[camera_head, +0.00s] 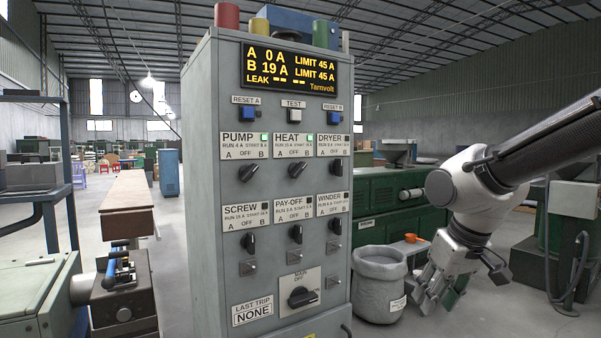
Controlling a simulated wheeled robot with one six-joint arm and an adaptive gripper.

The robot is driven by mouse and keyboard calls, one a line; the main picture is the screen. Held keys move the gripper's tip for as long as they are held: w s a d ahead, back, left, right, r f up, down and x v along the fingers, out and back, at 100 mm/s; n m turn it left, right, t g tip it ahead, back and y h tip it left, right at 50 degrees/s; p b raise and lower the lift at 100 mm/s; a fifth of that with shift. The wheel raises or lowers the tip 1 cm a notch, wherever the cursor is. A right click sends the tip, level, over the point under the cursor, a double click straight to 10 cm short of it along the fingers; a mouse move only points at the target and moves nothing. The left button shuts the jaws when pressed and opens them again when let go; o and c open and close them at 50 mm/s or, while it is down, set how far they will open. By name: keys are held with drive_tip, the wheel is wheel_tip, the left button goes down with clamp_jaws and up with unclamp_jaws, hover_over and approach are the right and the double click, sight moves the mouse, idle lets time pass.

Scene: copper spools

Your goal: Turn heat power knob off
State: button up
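The HEAT knob (297,170) is a black rotary knob in the upper row of the grey control cabinet (208,190), between the PUMP knob (248,172) and the DRYER knob (336,167). It is tilted, its upper end leaning right toward B. Its label reads A, OFF, B, and the small lamp (308,138) beside HEAT is green. The display (290,70) reads A 0 A and B 19 A. My gripper (436,292) hangs to the right of the cabinet, pointing down, well apart from the knob. Its fingers look spread, with nothing seen between them.
SCREW (249,243), PAY-OFF (296,233) and WINDER (335,226) knobs sit below, with the MAIN switch (302,297) under them. Push buttons sit above. A grey bin (378,285) stands right of the cabinet near my gripper. A green machine (385,195) stands behind.

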drive_tip(key=w+a+r+t+y, duration=0.3)
drive_tip(key=w+a+t, duration=0.1)
drive_tip(key=w+a, duration=0.95)
drive_tip(key=m+t+y, duration=0.5)
drive_tip(key=m+t, duration=0.1)
drive_tip(key=t, duration=0.1)
approach(300, 171)
drive_tip(key=x, duration=1)
drive_tip(key=shift+d, duration=0.1)
clamp_jaws()
